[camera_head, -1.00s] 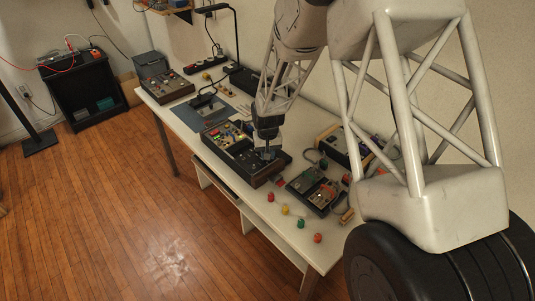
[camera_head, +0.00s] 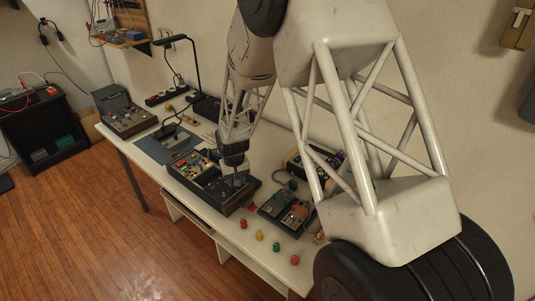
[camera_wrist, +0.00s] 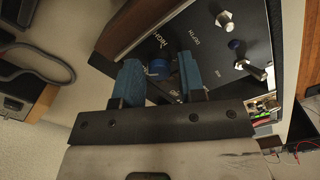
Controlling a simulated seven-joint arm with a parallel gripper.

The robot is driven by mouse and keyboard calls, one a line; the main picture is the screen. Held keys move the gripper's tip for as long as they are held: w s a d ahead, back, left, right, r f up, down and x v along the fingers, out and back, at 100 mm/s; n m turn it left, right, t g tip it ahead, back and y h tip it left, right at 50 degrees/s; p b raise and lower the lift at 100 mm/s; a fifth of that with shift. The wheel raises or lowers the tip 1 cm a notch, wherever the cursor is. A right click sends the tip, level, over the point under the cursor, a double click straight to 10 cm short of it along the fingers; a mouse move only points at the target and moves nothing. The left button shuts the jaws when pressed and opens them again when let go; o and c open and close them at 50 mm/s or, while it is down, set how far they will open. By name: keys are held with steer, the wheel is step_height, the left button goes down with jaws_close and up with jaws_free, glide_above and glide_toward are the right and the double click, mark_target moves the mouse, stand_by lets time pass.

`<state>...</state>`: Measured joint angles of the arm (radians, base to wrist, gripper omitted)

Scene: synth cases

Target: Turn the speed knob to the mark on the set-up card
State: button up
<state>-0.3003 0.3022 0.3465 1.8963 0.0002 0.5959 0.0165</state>
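My gripper (camera_head: 236,181) points down at the right part of a dark wood-sided console (camera_head: 213,186) on the bench. In the wrist view its two blue finger pads (camera_wrist: 160,82) are apart. I cannot make out the set-up card in either view.
Metal toggle switches (camera_wrist: 225,21) stand on the panel right of the fingers. A second dark control box (camera_head: 285,210) sits right of the console. Several coloured caps, one yellow (camera_head: 259,235), lie along the bench front. A black lamp (camera_head: 196,70) stands behind. Floor (camera_head: 95,240) is clear.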

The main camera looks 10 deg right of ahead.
steer(key=shift+n, duration=2.8)
steer(key=shift+r, duration=0.3)
step_height(320, 180, up, 8)
steer(key=shift+d+f, duration=0.1)
steer(key=shift+f, duration=0.05)
steer(key=s+d+r+m, duration=0.1)
steer(key=s+d+r, duration=0.5)
steer(key=s+r, duration=0.1)
steer(key=s+d+r+m+t, duration=0.1)
steer(key=s+d+r+m, duration=0.1)
steer(key=s+d+r, duration=0.4)
steer(key=shift+s+r+m, duration=0.3)
steer(key=shift+s+r, duration=0.45)
steer(key=shift+r, duration=1)
